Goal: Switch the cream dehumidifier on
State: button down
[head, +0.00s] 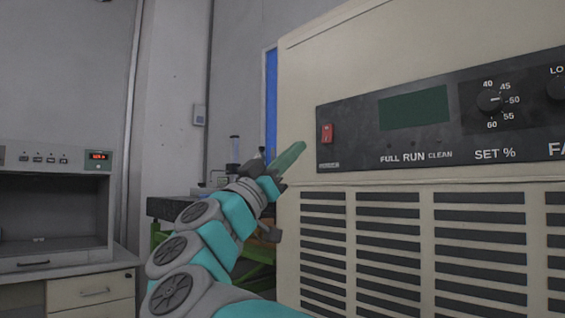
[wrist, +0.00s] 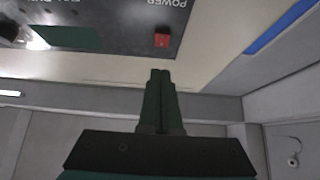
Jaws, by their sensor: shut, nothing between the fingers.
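The cream dehumidifier (head: 298,80) fills the right of the head view, with a black control panel (head: 357,114) across its front. A red rocker switch (head: 327,133) sits at the panel's left end. It also shows in the wrist view (wrist: 162,38), near the word POWER, which reads upside down. The panel's display (head: 413,107) is dark green and blank. My gripper (head: 303,146) is shut and empty, its green fingers pointing toward the panel just left of the switch. In the wrist view the fingertips (wrist: 160,72) lie below the switch, apart from it in the picture.
Set % and another knob (head: 489,100) sit further right on the panel, above vent slats (head: 323,240). A grey cabinet with a red readout (head: 98,156) stands on a bench at left. A green-framed table with equipment is behind my arm.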

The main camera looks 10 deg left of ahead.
aim_at(327, 136)
jog(key=w+d, duration=0.1)
jog(key=w+d+r, duration=0.1)
jog(key=w, duration=0.1)
jog(key=w+d+r, duration=0.1)
jog(key=shift+w+d, duration=0.65)
jog(key=shift+w, duration=0.1)
jog(key=shift+f, duration=0.1)
jog(key=shift+w+d+f+t, duration=0.1)
jog(key=shift+w+d+t, duration=0.15)
jog(key=shift+w+t, duration=0.05)
jog(key=shift+s+a, duration=0.1)
jog(key=shift+s, duration=0.05)
